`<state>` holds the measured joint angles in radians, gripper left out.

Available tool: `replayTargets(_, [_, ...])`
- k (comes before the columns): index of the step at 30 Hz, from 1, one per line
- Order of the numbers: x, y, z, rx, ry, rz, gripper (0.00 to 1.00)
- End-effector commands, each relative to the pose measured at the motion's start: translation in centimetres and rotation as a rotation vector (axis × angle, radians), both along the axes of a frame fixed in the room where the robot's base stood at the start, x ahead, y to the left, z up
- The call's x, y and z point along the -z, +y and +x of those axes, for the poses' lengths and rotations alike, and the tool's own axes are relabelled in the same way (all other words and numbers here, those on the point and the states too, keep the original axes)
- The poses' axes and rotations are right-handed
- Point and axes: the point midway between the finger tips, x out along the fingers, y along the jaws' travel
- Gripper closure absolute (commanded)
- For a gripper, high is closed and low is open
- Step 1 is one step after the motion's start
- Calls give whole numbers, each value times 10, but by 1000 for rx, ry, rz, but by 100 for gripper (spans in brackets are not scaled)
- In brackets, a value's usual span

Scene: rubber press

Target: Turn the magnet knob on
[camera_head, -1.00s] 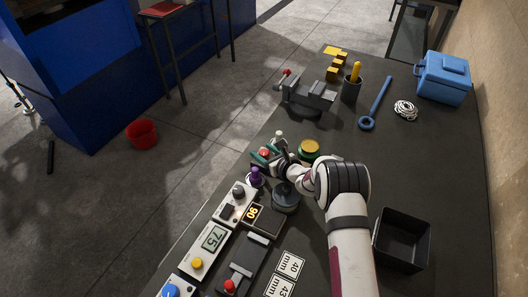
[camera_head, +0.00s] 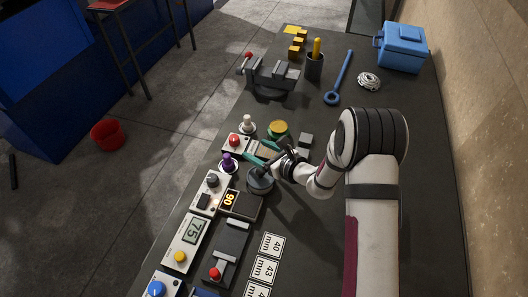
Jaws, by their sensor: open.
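Several controls line the bench's left edge, and I cannot tell which is the magnet knob. A dark round knob (camera_head: 212,180) sits on a pale panel (camera_head: 205,211). A blue knob (camera_head: 156,289) is at the bottom left. A purple-topped knob (camera_head: 228,161) and a pale upright knob (camera_head: 247,122) stand further up, with a red button (camera_head: 234,140) between them. My gripper (camera_head: 252,154) has teal fingers, spread apart and pointing left. It is just right of the red button and purple knob, with nothing visible between the fingers.
A dark round piece (camera_head: 260,180) lies just below my gripper. A green-and-yellow round object (camera_head: 278,128) is above it.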

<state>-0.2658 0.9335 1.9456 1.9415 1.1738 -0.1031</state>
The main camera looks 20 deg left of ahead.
Motion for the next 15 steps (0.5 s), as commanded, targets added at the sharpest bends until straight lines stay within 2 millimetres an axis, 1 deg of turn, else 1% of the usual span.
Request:
replayTargets(1, [-4,-7,-3,3,0,0,28])
replayTargets(3, [-7,-14,-8,1,1,-1,28])
replayTargets(6, [-9,-19,-11,1,-1,1,28])
replayTargets(13, [-9,-20,-11,0,0,0,28])
replayTargets(15, [-11,-15,-12,-27,-17,-7,27])
